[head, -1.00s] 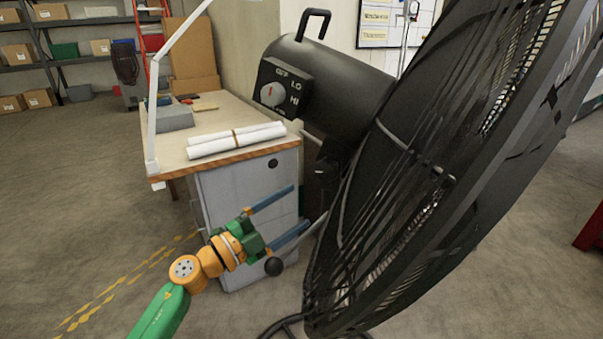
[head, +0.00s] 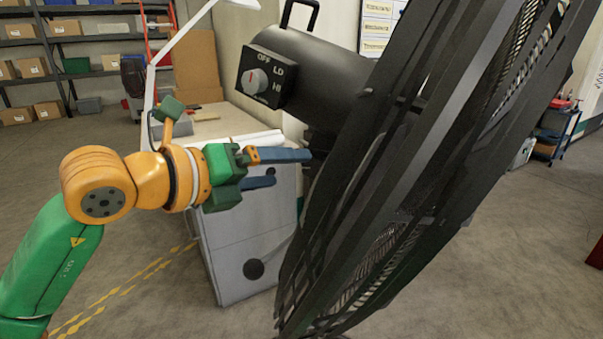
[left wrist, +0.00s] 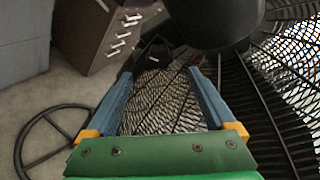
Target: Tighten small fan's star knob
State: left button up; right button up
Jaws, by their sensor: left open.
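The black fan (head: 400,180) fills the right of the head view, its round grille tilted. Its motor housing (head: 335,65) carries a control box with a grey dial marked OFF, LO and HI. My left gripper (head: 290,168) is open and empty, its blue fingers pointing right, just below the housing and close to the grille's left edge. In the left wrist view, the gripper (left wrist: 162,95) has the grille behind and between its fingers. A small dark angular part (left wrist: 154,54) shows beyond the fingertips, under the housing. I cannot tell whether it is the star knob. My right gripper is out of view.
A workbench (head: 215,128) with a grey cabinet (head: 245,235) stands behind the gripper, with white rolls on top. A dark round thing (head: 254,269) shows in front of the cabinet. Shelves (head: 70,45) stand at the back left. The floor at left is clear.

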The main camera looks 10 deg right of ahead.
aim_at(311, 168)
pick_arm(q)
jog(key=p+x, duration=0.2)
jog(key=x, duration=0.3)
jog(key=shift+w+d+p, duration=0.3)
jog(key=shift+w+p, duration=0.05)
jog(key=shift+w+d+f, duration=0.1)
jog(key=shift+d+f, duration=0.1)
jog(key=shift+a, duration=0.1)
jog(key=c, duration=1.4)
